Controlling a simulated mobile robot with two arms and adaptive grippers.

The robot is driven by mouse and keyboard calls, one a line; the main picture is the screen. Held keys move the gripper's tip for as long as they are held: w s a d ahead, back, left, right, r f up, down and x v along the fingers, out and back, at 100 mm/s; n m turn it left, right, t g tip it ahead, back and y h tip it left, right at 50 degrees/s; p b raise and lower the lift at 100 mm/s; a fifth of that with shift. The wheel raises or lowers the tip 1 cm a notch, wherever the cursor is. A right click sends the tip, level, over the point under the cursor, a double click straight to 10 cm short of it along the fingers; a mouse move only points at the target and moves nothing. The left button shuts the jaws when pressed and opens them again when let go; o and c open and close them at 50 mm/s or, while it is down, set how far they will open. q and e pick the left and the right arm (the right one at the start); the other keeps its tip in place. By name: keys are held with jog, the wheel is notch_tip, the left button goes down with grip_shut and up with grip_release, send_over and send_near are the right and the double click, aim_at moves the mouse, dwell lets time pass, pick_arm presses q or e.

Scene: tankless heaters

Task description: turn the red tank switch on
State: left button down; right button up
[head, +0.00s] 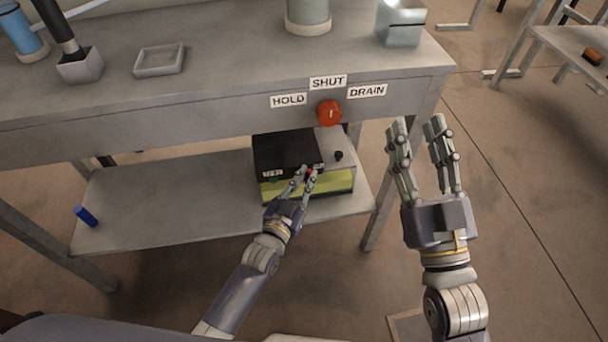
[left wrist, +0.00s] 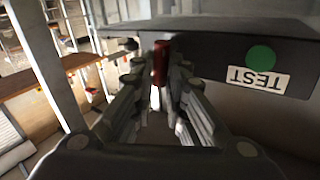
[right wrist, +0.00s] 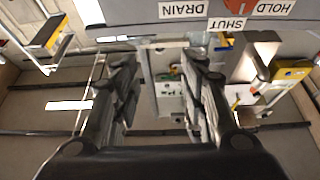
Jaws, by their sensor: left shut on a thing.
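The red switch (head: 311,172) is on the front of a black box (head: 284,148) on the lower shelf. My left gripper (head: 303,174) is at that front, its fingers on both sides of the switch. In the left wrist view the red switch (left wrist: 160,62) stands between the fingers, and the gripper is shut on it. A green button with a TEST label (left wrist: 257,78) is to its right there.
A red knob (head: 329,113) on the table's front edge has HOLD, SHUT and DRAIN labels around it. A blue cylinder (head: 86,216) lies on the lower shelf (head: 150,205). A tray (head: 159,60) and several containers stand on the tabletop.

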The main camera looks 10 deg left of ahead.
pick_arm(q)
jog(key=shift+d+r+m+g+p, duration=0.1)
jog(key=shift+m+g+p, duration=0.25)
jog(key=shift+p, duration=0.45)
pick_arm(e)
notch_tip(320, 180, down, 17)
jog(key=s+d+g+h+p, duration=0.2)
jog(key=d+g+h, duration=0.15)
jog(key=g, duration=0.65)
pick_arm(q)
jog(key=shift+d+m+g+y+p, duration=0.35)
jog(key=shift+m+g+y+p, duration=0.25)
jog(key=shift+m+p, duration=0.7)
pick_arm(e)
jog(key=s+d+f+g+h, duration=0.1)
jog(key=s+d+f+g, duration=0.1)
jog(key=s+f+g, duration=0.2)
jog(key=s+d+f+m+g+h, duration=0.1)
jog(key=s+f+g, duration=0.3)
jog(key=s, duration=0.6)
jog(key=shift+s+d+f, duration=0.15)
jog(key=shift+s+d, duration=0.05)
jog(key=shift+d, duration=0.45)
pick_arm(q)
jog(key=shift+n, duration=0.25)
jog(key=c, duration=1.9)
grip_release()
